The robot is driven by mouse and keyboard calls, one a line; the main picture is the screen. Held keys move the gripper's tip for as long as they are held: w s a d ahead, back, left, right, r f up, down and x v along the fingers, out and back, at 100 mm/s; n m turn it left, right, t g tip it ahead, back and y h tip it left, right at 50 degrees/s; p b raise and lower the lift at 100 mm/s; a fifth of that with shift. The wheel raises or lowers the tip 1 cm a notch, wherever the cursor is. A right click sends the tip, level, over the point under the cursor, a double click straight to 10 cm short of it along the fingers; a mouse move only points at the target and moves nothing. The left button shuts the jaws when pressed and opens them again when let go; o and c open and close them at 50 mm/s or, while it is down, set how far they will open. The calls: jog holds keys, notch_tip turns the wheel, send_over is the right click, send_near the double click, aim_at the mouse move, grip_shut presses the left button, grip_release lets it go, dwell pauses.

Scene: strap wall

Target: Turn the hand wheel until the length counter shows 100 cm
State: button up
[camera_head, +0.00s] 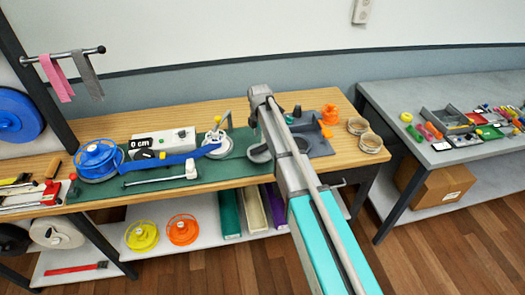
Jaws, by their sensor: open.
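The length counter (141,143) is a dark display on a white box and reads 0 cm. A blue strap (180,158) runs from a blue spool (97,160) past the counter to a pale round winder (214,143) on the green mat. This winder seems to be the hand wheel, with a yellow post or knob (229,119) beside it; which it is I cannot tell. My arm reaches over the bench just right of the winder.
A rail (62,55) with pink and grey straps stands at left. Spools and coloured boxes fill the lower shelf (200,252). A second bench (465,90) is at right.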

aim_at(260, 147)
jog(key=shift+f+b, duration=2.75)
jog(key=shift+f, duration=0.25)
